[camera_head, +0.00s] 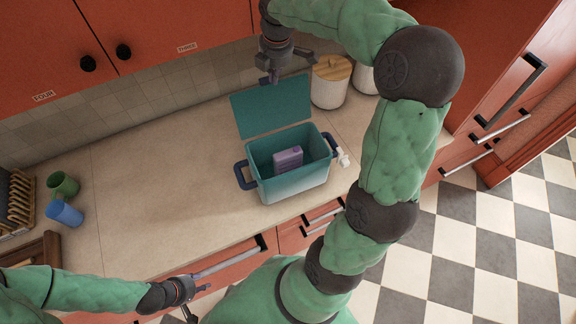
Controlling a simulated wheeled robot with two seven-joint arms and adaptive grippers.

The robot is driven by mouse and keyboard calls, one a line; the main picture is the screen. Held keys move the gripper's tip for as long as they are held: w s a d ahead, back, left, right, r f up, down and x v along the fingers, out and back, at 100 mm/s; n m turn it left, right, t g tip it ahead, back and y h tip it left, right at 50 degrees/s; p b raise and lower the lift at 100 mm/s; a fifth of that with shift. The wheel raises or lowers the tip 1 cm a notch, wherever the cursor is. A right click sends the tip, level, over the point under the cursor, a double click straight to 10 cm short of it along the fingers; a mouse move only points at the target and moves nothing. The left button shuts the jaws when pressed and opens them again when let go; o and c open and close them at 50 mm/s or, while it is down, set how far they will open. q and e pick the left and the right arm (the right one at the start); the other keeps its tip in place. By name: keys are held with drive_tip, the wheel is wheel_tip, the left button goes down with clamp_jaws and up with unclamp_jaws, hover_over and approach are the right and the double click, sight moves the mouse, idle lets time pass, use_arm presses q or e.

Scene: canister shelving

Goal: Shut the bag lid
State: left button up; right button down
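The bag (292,187) is a teal box with dark blue side handles, standing on the counter. Its flat teal lid (271,106) is open and tilted up at the back edge, leaning toward the wall. A purple carton-like item (288,159) lies inside the bag. My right gripper (287,72) is above and behind the raised lid, near its upper edge; a gap between its fingers seems visible, and nothing shows between them. My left gripper (197,300) is low at the front, by the drawer fronts and away from the bag; its finger opening is unclear.
White canisters with wooden tops (328,88) stand right behind the bag. A small white item (343,158) is by the right handle. A green cup (62,184), a blue cup (66,214) and a rack (17,199) are at left. The counter (165,185) left of the bag is clear.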

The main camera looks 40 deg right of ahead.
drive_tip(key=shift+s+a+r+b, duration=0.15)
drive_tip(key=shift+s+a, duration=0.15)
drive_tip(key=shift+s, duration=0.45)
drive_tip(key=shift+s+a+r+b, duration=0.1)
drive_tip(key=shift+s+a+b, duration=0.15)
drive_tip(key=shift+s, duration=0.55)
drive_tip(key=shift+s+a+r+b, duration=0.1)
drive_tip(key=shift+s+a, duration=0.2)
drive_tip(key=shift+s, duration=0.45)
drive_tip(key=s+a+f+b, duration=0.1)
drive_tip(key=s+a+b, duration=0.1)
drive_tip(key=s, duration=0.4)
drive_tip(key=shift+s+a+f+b, duration=0.2)
drive_tip(key=shift+s+f+b, duration=0.2)
drive_tip(key=shift+b, duration=0.25)
drive_tip(key=s+a+f+b, duration=0.2)
drive_tip(key=s+f+b, duration=0.2)
drive_tip(key=s, duration=0.1)
drive_tip(key=shift+s+f+b, duration=0.2)
drive_tip(key=shift+f+b, duration=0.1)
idle(0.5)
